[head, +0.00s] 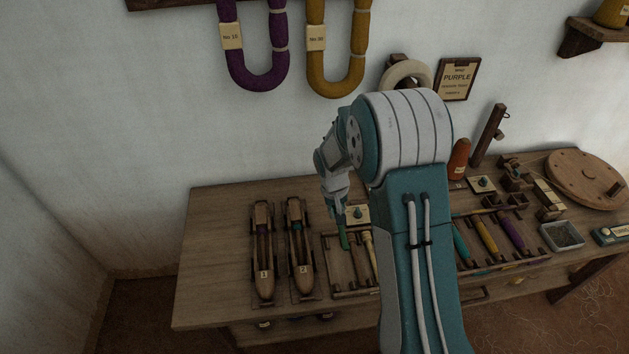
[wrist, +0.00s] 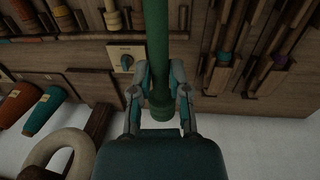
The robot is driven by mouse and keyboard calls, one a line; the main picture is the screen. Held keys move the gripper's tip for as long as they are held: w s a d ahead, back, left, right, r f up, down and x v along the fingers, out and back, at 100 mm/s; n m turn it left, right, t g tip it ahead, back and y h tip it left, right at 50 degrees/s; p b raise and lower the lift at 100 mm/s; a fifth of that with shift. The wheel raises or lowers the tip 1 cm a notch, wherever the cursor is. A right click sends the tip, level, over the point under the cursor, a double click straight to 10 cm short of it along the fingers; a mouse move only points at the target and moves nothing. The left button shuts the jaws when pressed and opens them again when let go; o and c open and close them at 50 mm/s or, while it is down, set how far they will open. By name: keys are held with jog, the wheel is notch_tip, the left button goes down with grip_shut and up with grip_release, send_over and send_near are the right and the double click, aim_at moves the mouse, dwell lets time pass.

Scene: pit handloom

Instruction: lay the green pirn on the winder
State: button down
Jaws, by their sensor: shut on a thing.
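My gripper (head: 340,205) is shut on the green pirn (head: 344,239), which hangs below it over the left rack on the bench. In the wrist view the green pirn (wrist: 158,40) runs up out of the frame, between the two fingers of my gripper (wrist: 160,92). What seems to be the winder is the wooden wheel (head: 588,178) with small wooden blocks (head: 512,170) at the bench's right end, well apart from my gripper. My arm hides the middle of the bench.
Two wooden shuttles (head: 263,262) lie left of the left rack (head: 336,277). The right rack holds teal, yellow (head: 485,236) and purple (head: 510,232) pirns. An orange cone (head: 459,158) and an upright wooden post (head: 489,135) stand at the back. A small tray (head: 562,236) sits at the front right.

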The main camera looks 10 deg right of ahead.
jog(key=s+f, duration=0.2)
jog(key=s, duration=1.5)
jog(key=shift+s+f, duration=0.2)
jog(key=shift+a+f, duration=0.1)
